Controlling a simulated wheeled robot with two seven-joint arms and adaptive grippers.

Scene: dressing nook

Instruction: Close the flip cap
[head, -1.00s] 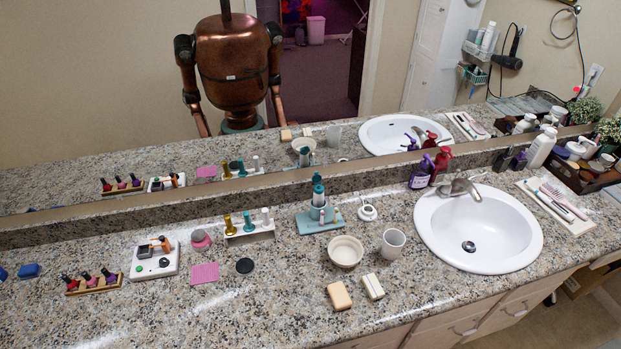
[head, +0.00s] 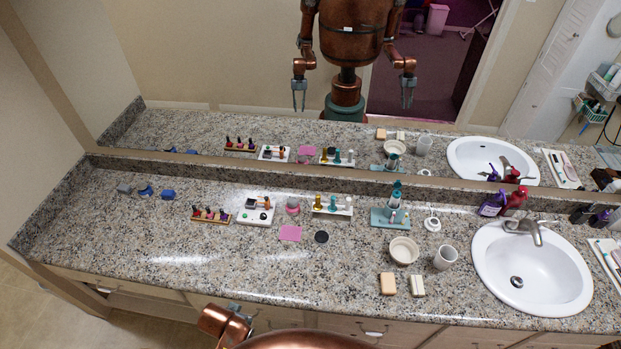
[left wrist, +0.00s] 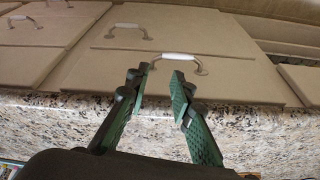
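A teal bottle (head: 394,200) with a teal top stands upright in a teal holder (head: 378,218) near the back of the counter, right of centre. It is too small to tell which part is the flip cap or whether it is open. My left gripper (left wrist: 161,72) is open and empty in the left wrist view, facing the drawer fronts near the counter edge. My left arm shows at the bottom of the head view. My right gripper shows only in the mirror (head: 407,95), its fingers apart and empty. Both grippers are away from the bottle.
The sink (head: 530,268) is right. The counter's left front is clear.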

